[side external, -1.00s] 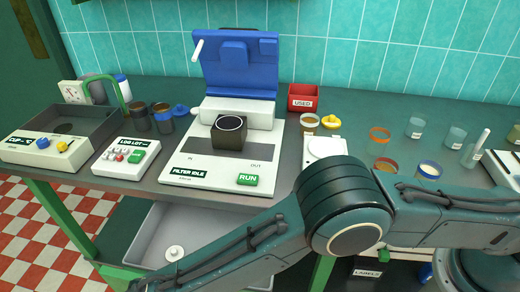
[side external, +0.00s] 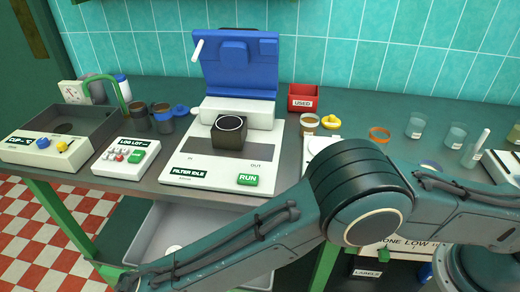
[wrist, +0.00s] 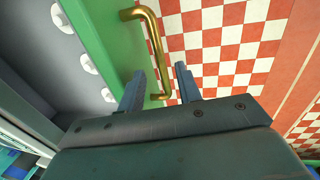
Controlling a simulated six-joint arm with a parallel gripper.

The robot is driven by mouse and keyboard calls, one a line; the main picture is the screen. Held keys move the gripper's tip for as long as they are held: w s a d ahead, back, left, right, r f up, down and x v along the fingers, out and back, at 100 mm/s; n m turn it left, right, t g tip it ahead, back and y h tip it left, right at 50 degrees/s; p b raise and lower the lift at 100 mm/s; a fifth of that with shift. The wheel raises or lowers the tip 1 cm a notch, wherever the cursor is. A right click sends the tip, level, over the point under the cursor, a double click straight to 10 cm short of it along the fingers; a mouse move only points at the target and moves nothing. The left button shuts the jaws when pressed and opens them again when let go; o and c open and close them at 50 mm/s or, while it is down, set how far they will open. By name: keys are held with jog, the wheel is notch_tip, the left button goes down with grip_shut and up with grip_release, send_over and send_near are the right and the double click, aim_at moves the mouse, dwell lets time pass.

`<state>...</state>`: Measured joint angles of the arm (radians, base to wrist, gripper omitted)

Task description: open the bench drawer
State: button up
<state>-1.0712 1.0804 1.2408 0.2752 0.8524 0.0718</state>
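The bench drawer is pulled out. Its grey inside (side external: 190,222) shows under the bench in the side view, partly behind my forearm. In the wrist view, its green front (wrist: 108,40) carries a brass handle (wrist: 153,35), and several white round pieces (wrist: 62,18) lie in the grey inside. My gripper (wrist: 160,70) is open, with a finger on each side of the handle's lower part in the picture. Clear gaps show beside the bar, and I cannot tell whether either finger touches it. My gripper is out of frame in the side view.
The bench top holds a filter machine (side external: 235,150) with a raised blue lid, a log box (side external: 126,158), a cup tray (side external: 45,148), a red bin (side external: 303,97) and several jars. Red and white checkered floor (wrist: 215,50) lies free beyond the drawer front.

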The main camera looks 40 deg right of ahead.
notch_tip(320, 180, up, 10)
jog(key=s+a, duration=0.1)
jog(key=shift+s+a+r, duration=0.15)
jog(key=shift+a+r, duration=0.05)
jog(key=shift+r, duration=0.05)
jog(key=shift+w+d+f, duration=0.1)
jog(key=shift+w, duration=0.1)
jog(key=c, duration=0.7)
jog(key=w+d+f+y, duration=0.1)
jog(key=w, duration=0.2)
jog(key=w+d+f+n+y, duration=0.1)
jog(key=w+d+f, duration=0.1)
jog(key=w+d+f+g+y, duration=0.1)
jog(key=w+d+f, duration=0.1)
jog(key=w, duration=0.1)
jog(key=shift+w+d+f, duration=0.15)
jog(key=shift+w+f, duration=0.05)
jog(key=shift+w, duration=0.1)
grip_shut()
jog(key=w+d+g+y, duration=0.1)
jog(key=w+d+y, duration=0.3)
jog(key=d+y, duration=0.2)
jog(key=shift+w+d+f, duration=0.4)
jog(key=shift+f, duration=0.05)
